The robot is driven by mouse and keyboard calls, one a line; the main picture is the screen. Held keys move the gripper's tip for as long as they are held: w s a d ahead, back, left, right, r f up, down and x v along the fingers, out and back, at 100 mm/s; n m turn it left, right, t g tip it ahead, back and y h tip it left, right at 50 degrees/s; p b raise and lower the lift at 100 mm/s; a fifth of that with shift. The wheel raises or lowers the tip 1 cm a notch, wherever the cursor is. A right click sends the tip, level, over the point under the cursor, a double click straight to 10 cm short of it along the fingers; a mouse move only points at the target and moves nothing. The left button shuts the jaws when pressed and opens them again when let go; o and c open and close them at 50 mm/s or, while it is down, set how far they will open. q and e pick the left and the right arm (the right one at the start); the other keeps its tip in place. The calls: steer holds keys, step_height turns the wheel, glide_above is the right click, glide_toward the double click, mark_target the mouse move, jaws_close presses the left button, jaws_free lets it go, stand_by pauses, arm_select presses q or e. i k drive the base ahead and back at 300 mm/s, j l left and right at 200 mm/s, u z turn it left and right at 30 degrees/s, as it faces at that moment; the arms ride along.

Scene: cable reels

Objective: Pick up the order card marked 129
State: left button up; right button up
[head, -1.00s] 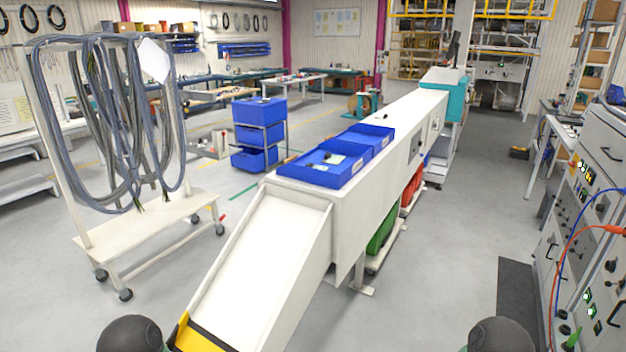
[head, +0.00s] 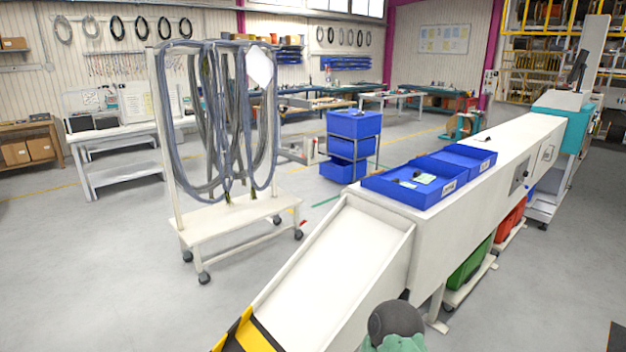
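No card with a readable 129 shows. A small pale card or paper (head: 424,178) lies in the front blue tray (head: 400,190) on the white machine, with small dark items beside it. Its marking is too small to read. A white tag (head: 260,66) hangs at the upper right of the cable trolley, and I see no legible number on it. Neither of my grippers is in view; only a rounded part of my own arm shows at the bottom.
A long white machine (head: 470,178) with a sloping chute (head: 335,258) runs across the right. A cable trolley (head: 240,215) stands left of the chute. Stacked blue bins (head: 352,124) stand behind. The grey floor (head: 90,270) at the left is clear.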

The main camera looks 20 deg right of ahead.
mark_target(397, 181)
steer(key=l+u, duration=0.3)
steer(key=l, duration=0.2)
steer(key=l+u, duration=0.35)
steer(key=l, duration=0.2)
steer(key=l+u, duration=0.3)
steer(key=l, duration=0.2)
steer(key=k+l+u, duration=0.1)
steer(key=l+u, duration=0.25)
steer(key=l, duration=0.15)
steer(key=k+l+u, duration=0.3)
steer(key=l, duration=0.2)
steer(key=i, duration=0.1)
